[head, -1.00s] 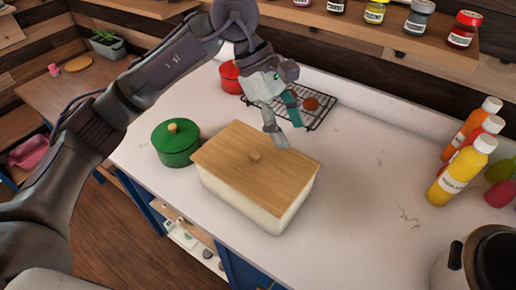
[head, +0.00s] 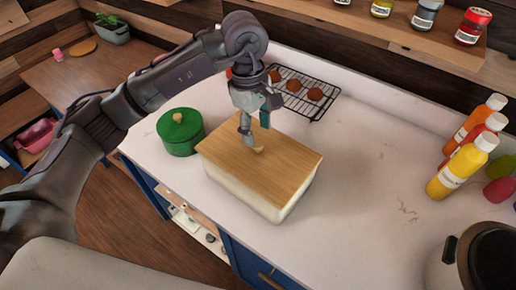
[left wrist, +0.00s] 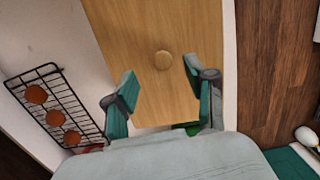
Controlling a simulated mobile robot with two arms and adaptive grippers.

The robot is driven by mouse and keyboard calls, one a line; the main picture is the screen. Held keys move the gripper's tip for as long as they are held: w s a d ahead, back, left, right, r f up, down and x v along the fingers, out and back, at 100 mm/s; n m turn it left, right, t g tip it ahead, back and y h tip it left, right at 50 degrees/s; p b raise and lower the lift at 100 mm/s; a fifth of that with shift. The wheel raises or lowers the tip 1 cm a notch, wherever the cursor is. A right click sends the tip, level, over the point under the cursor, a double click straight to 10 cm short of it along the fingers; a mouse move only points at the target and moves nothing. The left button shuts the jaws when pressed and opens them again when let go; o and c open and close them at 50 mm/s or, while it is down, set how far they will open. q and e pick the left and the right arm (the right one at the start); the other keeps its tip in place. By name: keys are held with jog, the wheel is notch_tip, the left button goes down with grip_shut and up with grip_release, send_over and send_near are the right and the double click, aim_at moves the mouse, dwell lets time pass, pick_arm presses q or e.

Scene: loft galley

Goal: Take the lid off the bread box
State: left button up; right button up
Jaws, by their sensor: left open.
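The bread box (head: 246,193) is cream-coloured and stands on the white counter. Its flat wooden lid (head: 285,168) lies on top, with a small round knob in the middle. In the left wrist view the lid (left wrist: 150,25) fills the upper middle, and the knob (left wrist: 163,61) shows between and just beyond the fingertips. My left gripper (head: 255,128) is above the lid, pointing down close to the knob. It is open and empty, with its two teal-padded fingers (left wrist: 158,82) apart. In the head view the gripper partly hides the knob. My right gripper is not in view.
A green lidded pot (head: 180,134) stands just left of the box. A wire rack (head: 305,95) with several brown round items is behind it. Sauce bottles (head: 462,166) and a large pot (head: 480,262) stand at the right. The counter between them and the box is clear.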

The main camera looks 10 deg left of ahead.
aim_at(258, 144)
pick_arm(q)
jog(key=f, duration=0.1)
jog(key=f+p, duration=0.1)
jog(key=f, duration=0.1)
jog(key=shift+s+f+p, duration=0.25)
jog(key=shift+f+p, duration=0.05)
jog(key=shift+p, duration=0.1)
jog(key=shift+d+f, duration=0.1)
jog(key=shift+f, duration=0.2)
grip_shut()
